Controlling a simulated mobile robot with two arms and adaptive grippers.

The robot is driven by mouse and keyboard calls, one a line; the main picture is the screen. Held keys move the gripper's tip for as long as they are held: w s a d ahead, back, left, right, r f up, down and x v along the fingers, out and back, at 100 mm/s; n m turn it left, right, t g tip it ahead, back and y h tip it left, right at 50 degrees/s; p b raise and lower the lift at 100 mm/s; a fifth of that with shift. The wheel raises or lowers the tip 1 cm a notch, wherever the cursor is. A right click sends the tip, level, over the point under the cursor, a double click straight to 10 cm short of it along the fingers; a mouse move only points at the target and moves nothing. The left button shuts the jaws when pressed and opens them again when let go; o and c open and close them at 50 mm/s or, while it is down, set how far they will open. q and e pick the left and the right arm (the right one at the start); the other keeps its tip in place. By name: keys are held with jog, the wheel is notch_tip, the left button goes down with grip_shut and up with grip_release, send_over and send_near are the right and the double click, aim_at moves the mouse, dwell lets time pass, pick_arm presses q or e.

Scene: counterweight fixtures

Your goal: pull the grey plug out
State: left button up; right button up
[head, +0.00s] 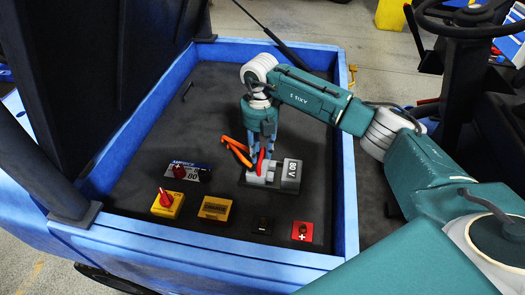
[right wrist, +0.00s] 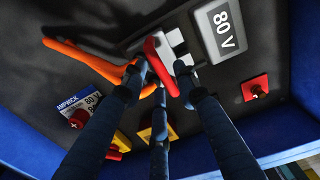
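The grey plug (head: 256,180) is low on the dark deck and carries a red handle (head: 260,163). It sits against the grey block marked 80 V (head: 290,176), and no gap between them is clear. My right gripper (head: 260,158) points down from above at the red handle. In the right wrist view its fingers (right wrist: 162,72) come down around the red handle (right wrist: 157,58), with the light grey plug (right wrist: 175,42) just behind. Whether the fingers press on the handle is not clear. My left gripper is not in view.
An orange cable (head: 236,149) lies left of the plug. In front are a yellow box with a red knob (head: 167,205), an amber box (head: 215,209), a small black box (head: 262,226) and a red plate (head: 302,232). Blue walls (head: 200,250) edge the deck.

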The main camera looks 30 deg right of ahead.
jog(key=shift+a, duration=0.15)
notch_tip(320, 180, up, 12)
dwell(0.6)
dwell(0.4)
